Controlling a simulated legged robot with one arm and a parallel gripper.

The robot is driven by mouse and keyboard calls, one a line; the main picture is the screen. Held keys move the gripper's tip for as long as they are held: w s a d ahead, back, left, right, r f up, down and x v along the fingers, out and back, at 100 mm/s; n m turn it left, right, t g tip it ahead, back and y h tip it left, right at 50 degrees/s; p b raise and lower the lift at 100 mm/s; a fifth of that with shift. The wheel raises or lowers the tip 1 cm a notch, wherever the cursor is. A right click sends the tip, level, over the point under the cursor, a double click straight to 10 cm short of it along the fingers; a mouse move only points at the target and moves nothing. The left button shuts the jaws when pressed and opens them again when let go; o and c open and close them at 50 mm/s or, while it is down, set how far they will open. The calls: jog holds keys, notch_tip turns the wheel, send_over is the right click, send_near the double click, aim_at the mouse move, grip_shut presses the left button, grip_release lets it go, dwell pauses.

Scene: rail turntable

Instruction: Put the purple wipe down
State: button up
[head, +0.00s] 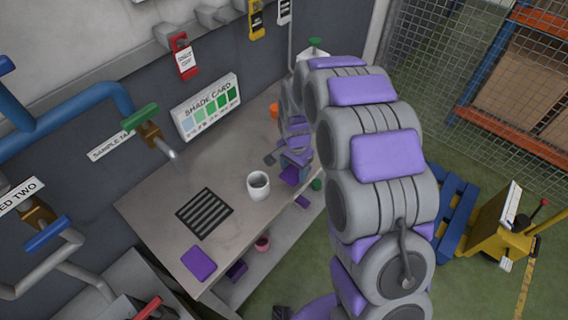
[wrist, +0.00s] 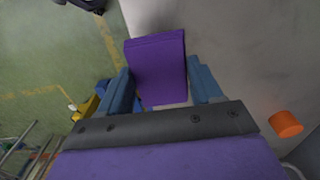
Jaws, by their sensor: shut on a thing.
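The purple wipe (wrist: 157,62) is a flat, folded-looking square between the two blue fingers of my gripper (wrist: 164,88) in the wrist view. My gripper is shut on it. In the head view my gripper (head: 297,160) is over the right part of the bench (head: 150,205), with the wipe (head: 290,176) showing small below the fingers. In the wrist view the wipe overlaps the bench edge. I cannot tell whether it touches the bench. A second flat purple square (head: 198,263) lies at the bench's near left corner.
A white mug (head: 258,186) and a black slatted grate (head: 204,213) stand left of my gripper. An orange cylinder (wrist: 286,124) stands on the bench. A shade card (head: 208,106) is at the back. A lower shelf (head: 250,275) holds small items. Blue pipes (head: 70,105) run along the left.

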jog(key=w+a, duration=0.2)
jog(key=w, duration=0.1)
jog(key=w+a+b, duration=0.1)
jog(key=shift+w+f, duration=0.2)
jog(key=shift+w, duration=0.15)
notch_tip(320, 180, down, 3)
jog(key=shift+w+a+f, duration=0.1)
jog(key=shift+f, duration=0.05)
jog(key=o, duration=0.9)
jog(key=shift+o, duration=0.2)
jog(key=shift+f+b, duration=0.15)
jog(key=shift+b, duration=0.3)
